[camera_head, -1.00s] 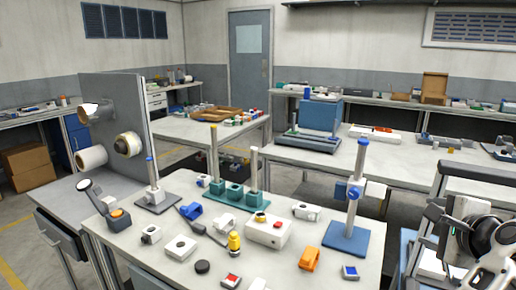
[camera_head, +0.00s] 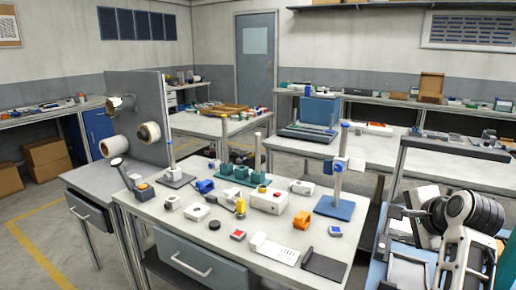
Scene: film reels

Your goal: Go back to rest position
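Neither of my grippers can be made out in the head view, so whether they are open or shut does not show. At the lower right stands a white and black form (camera_head: 456,240) with several dark round discs (camera_head: 474,214); I cannot tell what it is. Two pale rolls, one at the left (camera_head: 113,146) and one with a tan core (camera_head: 149,132), sit on an upright grey panel (camera_head: 146,90). A metallic spindle end (camera_head: 122,102) sticks out above them.
The workbench (camera_head: 185,225) ahead carries a blue-based post stand (camera_head: 339,205), a teal block rack (camera_head: 237,179), a white box with a red button (camera_head: 268,200) and small parts. A drawer (camera_head: 190,262) faces me. Open floor (camera_head: 45,240) lies at the left.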

